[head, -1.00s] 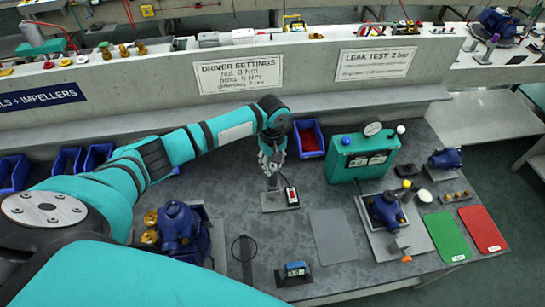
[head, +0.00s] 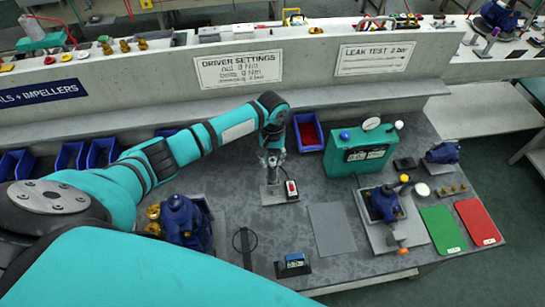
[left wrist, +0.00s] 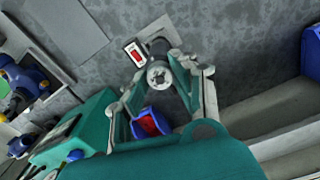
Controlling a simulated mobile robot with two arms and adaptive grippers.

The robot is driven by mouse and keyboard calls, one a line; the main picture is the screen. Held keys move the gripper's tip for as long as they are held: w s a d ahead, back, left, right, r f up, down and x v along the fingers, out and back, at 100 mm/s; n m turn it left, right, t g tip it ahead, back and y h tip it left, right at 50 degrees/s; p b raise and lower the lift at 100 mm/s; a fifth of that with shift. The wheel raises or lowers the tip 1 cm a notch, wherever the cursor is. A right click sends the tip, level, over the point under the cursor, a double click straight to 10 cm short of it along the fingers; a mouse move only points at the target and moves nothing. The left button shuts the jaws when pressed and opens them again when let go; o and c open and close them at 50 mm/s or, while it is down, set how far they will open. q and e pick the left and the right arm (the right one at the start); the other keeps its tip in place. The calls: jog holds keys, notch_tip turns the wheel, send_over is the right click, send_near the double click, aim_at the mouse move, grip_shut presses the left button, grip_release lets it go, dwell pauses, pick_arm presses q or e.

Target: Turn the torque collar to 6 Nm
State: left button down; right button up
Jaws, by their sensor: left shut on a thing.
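The driver (head: 271,183) stands upright on a grey base plate (head: 277,200) in the middle of the bench. In the left wrist view its round grey top (left wrist: 160,75) with a small hub faces the camera. My left gripper (head: 271,163) reaches down from above and is shut on the driver's upper part, where the torque collar sits. In the left wrist view the fingers lie on both sides of it. The collar's scale is hidden. My right gripper is not in view.
A sign (head: 238,70) lists driver settings. A teal test box (head: 360,152) and a red-lined blue bin (head: 308,132) stand to the right. A grey mat (head: 332,229) lies front right. A blue pump (head: 182,220) stands left, partly behind my arm.

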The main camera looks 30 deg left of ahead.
aim_at(273, 160)
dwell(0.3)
pick_arm(q)
jog(key=c, duration=1)
grip_release()
jog(key=shift+c, duration=0.2)
jog(key=shift+r, duration=0.1)
notch_tip(273, 160, up, 12)
jog(key=shift+d, duration=0.1)
